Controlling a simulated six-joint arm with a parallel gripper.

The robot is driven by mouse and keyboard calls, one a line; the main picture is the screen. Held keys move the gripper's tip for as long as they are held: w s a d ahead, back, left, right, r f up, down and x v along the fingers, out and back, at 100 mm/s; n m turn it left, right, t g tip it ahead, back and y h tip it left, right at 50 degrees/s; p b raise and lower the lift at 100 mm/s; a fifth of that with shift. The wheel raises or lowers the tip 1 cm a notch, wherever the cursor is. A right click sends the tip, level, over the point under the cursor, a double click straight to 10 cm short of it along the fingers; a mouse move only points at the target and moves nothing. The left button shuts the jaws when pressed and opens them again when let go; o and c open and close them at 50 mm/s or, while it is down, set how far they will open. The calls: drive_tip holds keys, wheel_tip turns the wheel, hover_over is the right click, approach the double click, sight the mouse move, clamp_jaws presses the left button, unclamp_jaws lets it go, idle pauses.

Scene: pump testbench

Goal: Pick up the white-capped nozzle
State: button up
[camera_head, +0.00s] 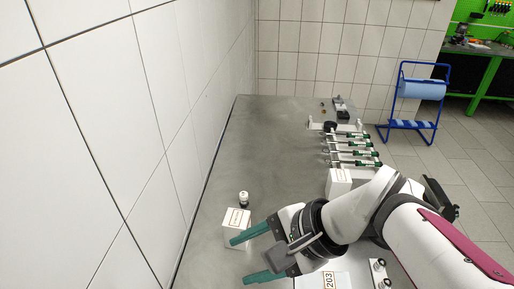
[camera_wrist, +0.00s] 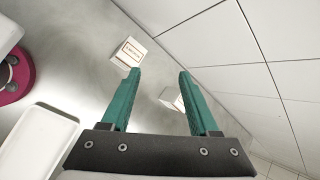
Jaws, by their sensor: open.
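My gripper (camera_head: 240,260) is open, with two green fingers pointing left over the near part of the metal table. It also shows open and empty in the wrist view (camera_wrist: 160,74). I cannot clearly make out a white-capped nozzle. A small white piece with a dark band (camera_head: 243,198) stands just behind a white labelled box (camera_head: 235,218) in the head view; I cannot tell whether it is the nozzle. Several slim dark-and-green pieces (camera_head: 355,143) lie in a row at the table's right side; their caps are too small to tell.
The metal table (camera_head: 270,140) is clear in its middle and runs along a tiled wall at the left. A white block (camera_head: 340,181) stands near my arm. The wrist view shows a labelled box (camera_wrist: 128,52), another partly hidden box (camera_wrist: 170,97) and a pale tray (camera_wrist: 35,145).

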sight(246, 200)
drive_tip(key=w+a+r+m+t+y, duration=0.1)
drive_tip(key=w+a+m+t+y, duration=0.15)
drive_tip(key=w+m, duration=0.6)
drive_tip(key=w+d+f+m+t+h, duration=0.1)
drive_tip(key=w+d+f+m+t, duration=0.15)
drive_tip(key=w, duration=0.35)
drive_tip(key=w+d+f+m+t, duration=0.1)
drive_tip(key=w+m+t, duration=0.1)
drive_tip(key=w+m, duration=0.3)
drive_tip(key=w+d+f+m+t+h, duration=0.1)
drive_tip(key=w+d+f+m+t, duration=0.1)
drive_tip(key=w, duration=0.5)
drive_tip(key=shift+n, duration=0.3)
drive_tip(key=f, duration=1.9)
drive_tip(key=shift+s+a+f, duration=0.2)
drive_tip(key=shift+s+f, duration=0.05)
drive_tip(key=shift+f, duration=0.05)
drive_tip(key=x, duration=1)
drive_tip(key=shift+s+a, duration=0.15)
drive_tip(key=shift+y, duration=0.25)
drive_tip(key=x, duration=0.5)
drive_tip(key=shift+w+a, duration=0.2)
drive_tip(key=shift+w, duration=0.2)
drive_tip(key=shift+r, duration=0.1)
clamp_jaws()
